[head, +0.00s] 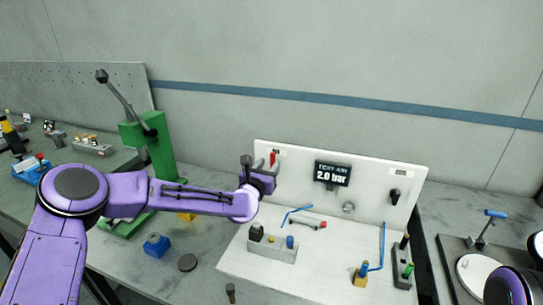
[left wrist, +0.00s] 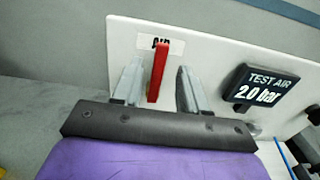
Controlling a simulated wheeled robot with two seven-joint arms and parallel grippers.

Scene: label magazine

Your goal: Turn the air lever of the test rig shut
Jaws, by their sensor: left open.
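The red air lever (left wrist: 158,72) stands roughly upright in the left wrist view, on the white panel (left wrist: 205,62) of the test rig, with its top in front of the AIR label. It also shows in the head view (head: 273,157), at the panel's upper left. My left gripper (left wrist: 160,84) is open, with one finger on each side of the lever and a visible gap on both sides. In the head view the left gripper (head: 259,170) partly hides the lever's lower part. The display (head: 332,174) reads 2.0 bar. My right gripper is not in view.
The rig's base carries a grey block (head: 268,246) with parts, blue tubing (head: 384,246) and a dark holder (head: 402,268) with coloured pieces. A black knob (head: 394,196) sits at the panel's right. A green press (head: 160,150) stands left, behind my left arm.

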